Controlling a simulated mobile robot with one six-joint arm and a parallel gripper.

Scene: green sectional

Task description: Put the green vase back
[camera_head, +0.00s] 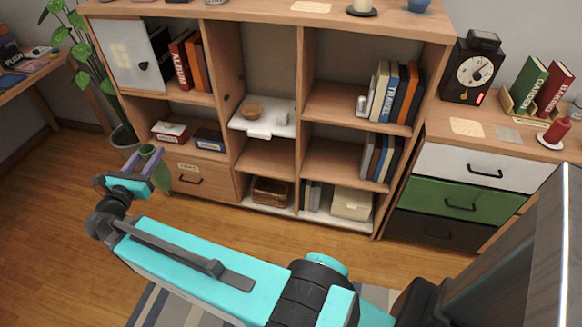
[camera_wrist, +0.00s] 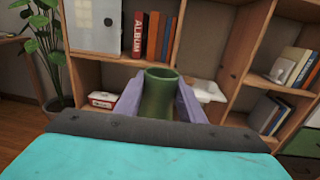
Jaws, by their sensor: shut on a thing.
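The green vase (camera_wrist: 158,95) is upright between the two purple fingers of my gripper (camera_wrist: 160,104), which is shut on it. In the head view the vase (camera_head: 160,175) shows at the left, partly hidden by my gripper (camera_head: 142,163), in front of the shelf's lower left part. The vase's open top faces up in the wrist view. Its lower end is hidden there by my wrist.
A potted plant (camera_head: 125,138) stands left. A dresser (camera_head: 470,160) with a black clock (camera_head: 472,72) stands right. Wooden floor lies clear before the shelf.

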